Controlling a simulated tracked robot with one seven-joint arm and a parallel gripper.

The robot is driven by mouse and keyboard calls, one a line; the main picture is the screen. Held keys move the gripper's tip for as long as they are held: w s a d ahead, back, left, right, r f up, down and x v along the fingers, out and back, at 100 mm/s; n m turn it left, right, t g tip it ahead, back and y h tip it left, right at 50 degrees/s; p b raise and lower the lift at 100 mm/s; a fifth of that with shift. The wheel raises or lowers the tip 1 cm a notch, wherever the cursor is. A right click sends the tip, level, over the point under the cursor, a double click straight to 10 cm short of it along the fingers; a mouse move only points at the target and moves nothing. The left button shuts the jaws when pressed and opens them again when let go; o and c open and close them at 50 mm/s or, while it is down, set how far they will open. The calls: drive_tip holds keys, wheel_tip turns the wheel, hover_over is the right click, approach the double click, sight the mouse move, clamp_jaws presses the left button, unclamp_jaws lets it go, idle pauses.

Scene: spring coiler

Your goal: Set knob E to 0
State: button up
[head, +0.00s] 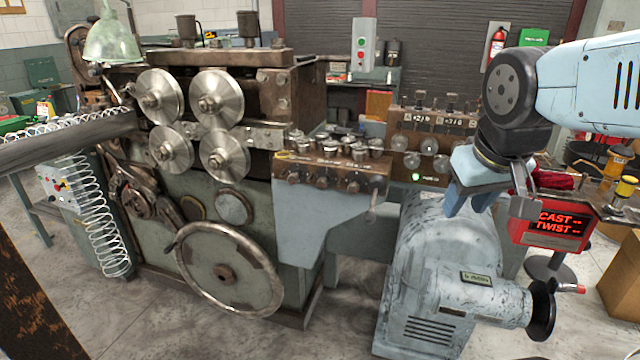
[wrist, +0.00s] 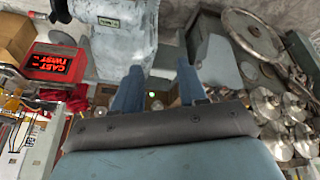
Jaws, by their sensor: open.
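My gripper (head: 468,203) is raised in front of a brown control panel (head: 398,124), with its blue fingers apart and nothing between them. The fingers also show in the wrist view (wrist: 159,86), pointing at the panel area. The panel carries several round silver knobs, such as an upper one (head: 429,146) and a lower one (head: 412,160), below small dark displays (head: 424,119). A green lamp (head: 416,177) glows beneath; it also shows between the fingers in the wrist view (wrist: 152,95). The letters are too small to read, so I cannot tell which knob is E or its setting.
A grey motor housing (head: 440,235) stands below my gripper. A red CAST/TWIST display (head: 550,226) is right of it. A brown-topped box (head: 330,172) with small dark knobs, a large handwheel (head: 228,268) and steel rollers (head: 214,97) are left. Open floor lies in front.

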drive_tip(key=w+d+f+n+g+h, duration=0.1)
drive_tip(key=w+f+n+g+h, duration=0.2)
drive_tip(key=w+f+n+h, duration=0.3)
drive_tip(key=n+t, duration=1.5)
drive_tip(key=n, duration=1.2)
approach(321, 186)
drive_tip(key=x, duration=1)
drive_tip(key=shift+w+d, duration=0.1)
drive_tip(key=shift+w, duration=0.25)
drive_tip(key=shift+c, duration=0.2)
